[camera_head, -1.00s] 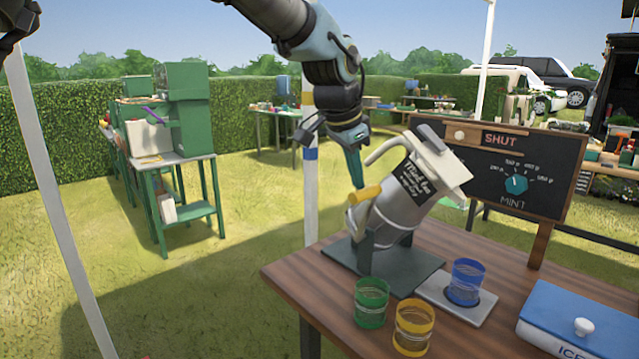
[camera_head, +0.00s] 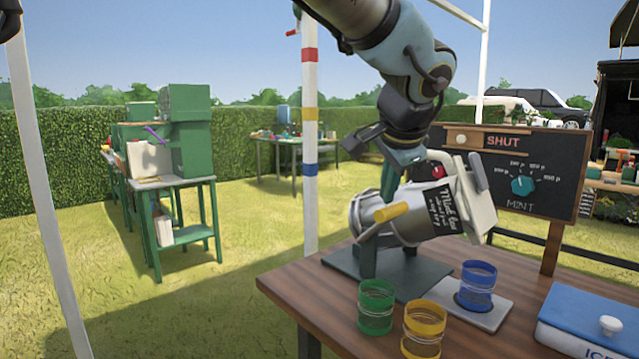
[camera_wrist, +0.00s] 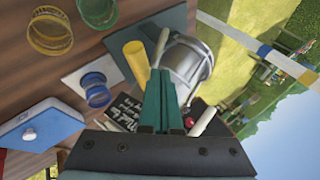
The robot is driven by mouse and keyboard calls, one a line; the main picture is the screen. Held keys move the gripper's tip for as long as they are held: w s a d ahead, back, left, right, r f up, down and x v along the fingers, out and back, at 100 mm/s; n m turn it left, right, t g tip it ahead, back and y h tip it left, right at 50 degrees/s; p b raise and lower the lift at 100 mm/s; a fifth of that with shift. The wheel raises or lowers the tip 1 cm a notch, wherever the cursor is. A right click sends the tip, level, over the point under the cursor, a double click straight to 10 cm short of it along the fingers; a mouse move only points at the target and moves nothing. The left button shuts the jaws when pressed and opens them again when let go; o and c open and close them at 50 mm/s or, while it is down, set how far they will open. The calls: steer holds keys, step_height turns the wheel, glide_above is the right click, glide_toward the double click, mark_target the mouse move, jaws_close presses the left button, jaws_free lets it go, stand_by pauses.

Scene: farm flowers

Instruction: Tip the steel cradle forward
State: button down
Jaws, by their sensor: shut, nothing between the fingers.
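The steel cradle (camera_head: 368,214) holds a silver jug with a black "Mint tea" label (camera_head: 432,200) and a white lid (camera_head: 476,200). It is tilted well over to the right, close to level, above a dark green base plate (camera_head: 425,279). A yellow grip (camera_head: 391,212) sticks out of its side. My gripper (camera_head: 388,190) is shut and empty, with its teal fingers pointing down beside the yellow grip. In the wrist view the fingers (camera_wrist: 160,90) lie between the yellow grip (camera_wrist: 137,60) and the silver body (camera_wrist: 187,65). Whether they touch is unclear.
A blue-banded glass (camera_head: 477,285) stands on a grey plate right of the base. A green-banded glass (camera_head: 376,306) and a yellow-banded glass (camera_head: 423,328) stand in front. A blue ice box (camera_head: 585,325) is at the right. A chalkboard (camera_head: 535,165) reading "SHUT" and "MINT" stands behind.

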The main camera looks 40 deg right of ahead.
steer(key=shift+s+f+b, duration=0.25)
steer(key=shift+s+b, duration=0.05)
steer(key=shift+s, duration=0.1)
steer(key=shift+s+f, duration=0.3)
steer(key=shift+s, duration=0.05)
steer(key=s+a+r+p, duration=0.1)
steer(key=a+r, duration=0.3)
steer(key=r, duration=0.7)
steer(key=shift+s+r+p, duration=0.25)
steer(key=shift+r+p, duration=0.15)
steer(key=shift+p, duration=0.25)
